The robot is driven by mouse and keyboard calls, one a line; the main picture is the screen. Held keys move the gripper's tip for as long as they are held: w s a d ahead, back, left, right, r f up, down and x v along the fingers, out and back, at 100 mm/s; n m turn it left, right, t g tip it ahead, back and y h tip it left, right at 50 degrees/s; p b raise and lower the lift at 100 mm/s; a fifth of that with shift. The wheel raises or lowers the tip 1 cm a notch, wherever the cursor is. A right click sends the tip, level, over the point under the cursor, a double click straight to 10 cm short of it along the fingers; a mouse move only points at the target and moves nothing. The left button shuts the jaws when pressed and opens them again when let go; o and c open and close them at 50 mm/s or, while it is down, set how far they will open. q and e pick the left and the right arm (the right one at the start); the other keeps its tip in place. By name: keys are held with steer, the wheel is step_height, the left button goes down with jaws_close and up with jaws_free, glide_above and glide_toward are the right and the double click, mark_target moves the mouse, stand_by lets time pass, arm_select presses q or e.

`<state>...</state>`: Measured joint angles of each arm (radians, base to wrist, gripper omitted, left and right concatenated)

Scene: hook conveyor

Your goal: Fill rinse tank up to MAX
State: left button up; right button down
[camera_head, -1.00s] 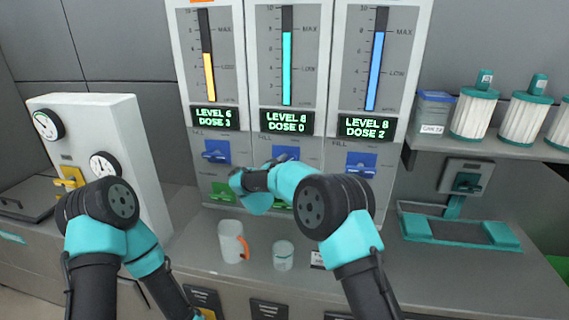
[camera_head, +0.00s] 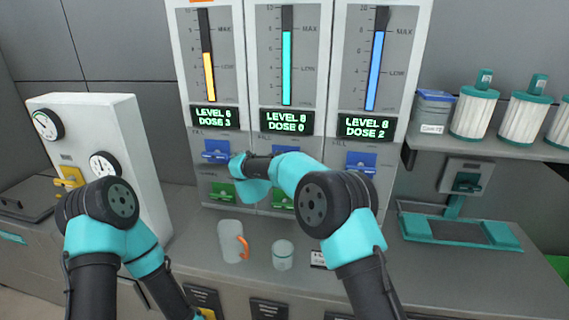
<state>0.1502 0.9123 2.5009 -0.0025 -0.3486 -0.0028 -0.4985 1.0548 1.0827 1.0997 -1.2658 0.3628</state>
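Three gauge columns stand on the back panel. The left gauge (camera_head: 209,78) is yellow, reads LEVEL 6 DOSE 3, and its bar ends between LOW and MAX. The middle gauge (camera_head: 287,70) is teal, LEVEL 8 DOSE 0, about at MAX. The right gauge (camera_head: 377,70) is blue, LEVEL 8 DOSE 2, about at MAX. I cannot read which is the rinse tank. Blue FILL levers sit below, left (camera_head: 214,150) and right (camera_head: 361,160); the middle one is mostly hidden by my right arm. My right gripper (camera_head: 238,168) is beside the left lever; its fingers cannot be made out. My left gripper is out of view.
Green levers (camera_head: 222,193) sit lower on the panel. A white mug (camera_head: 230,241) with an orange handle and a small glass jar (camera_head: 283,256) stand on the counter. A gauge box (camera_head: 95,135) is at left; filter cartridges (camera_head: 474,112) stand on the right shelf.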

stand_by(0.3)
steer(key=c, duration=1)
jaws_free()
steer(key=shift+o, duration=0.2)
steer(key=shift+s, duration=0.1)
steer(key=v, duration=1.7)
steer(key=shift+s, duration=0.1)
